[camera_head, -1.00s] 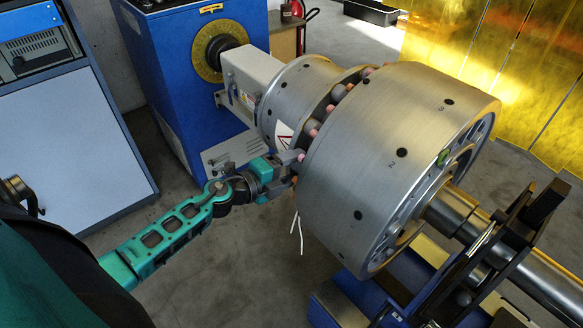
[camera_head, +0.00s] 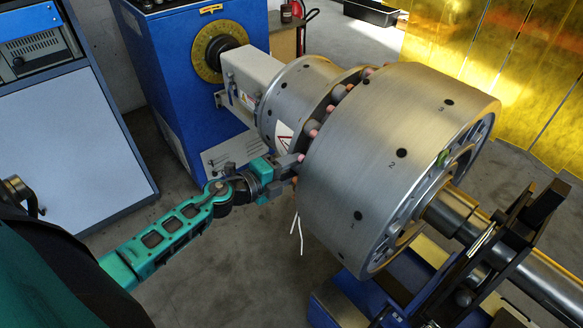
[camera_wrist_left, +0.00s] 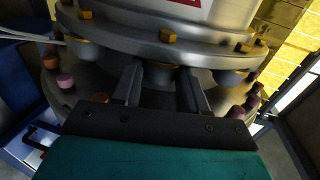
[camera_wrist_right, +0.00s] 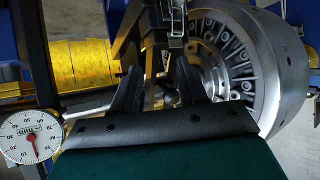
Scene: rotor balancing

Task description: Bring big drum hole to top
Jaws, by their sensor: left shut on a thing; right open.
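The big steel drum (camera_head: 375,150) lies on a horizontal axis in the head view, with dark holes numbered 1 (camera_head: 357,215), 2 (camera_head: 401,153) and 3 (camera_head: 448,101) along its curved side. My left gripper (camera_head: 292,165) is at the flange behind the drum. In the left wrist view its fingers (camera_wrist_left: 161,88) are shut on a stud-like part of the flange (camera_wrist_left: 160,72), partly hidden between them. My right gripper (camera_wrist_right: 157,88) is open in the right wrist view, with the drum's spoked end face (camera_wrist_right: 228,60) beyond it. It does not show in the head view.
A blue machine (camera_head: 170,80) with a yellow ring dial (camera_head: 207,52) stands behind the drum. A steel shaft (camera_head: 520,265) and black frame are at right. A round dial gauge (camera_wrist_right: 32,137) is close beside my right gripper. Grey floor (camera_head: 215,260) is clear at lower middle.

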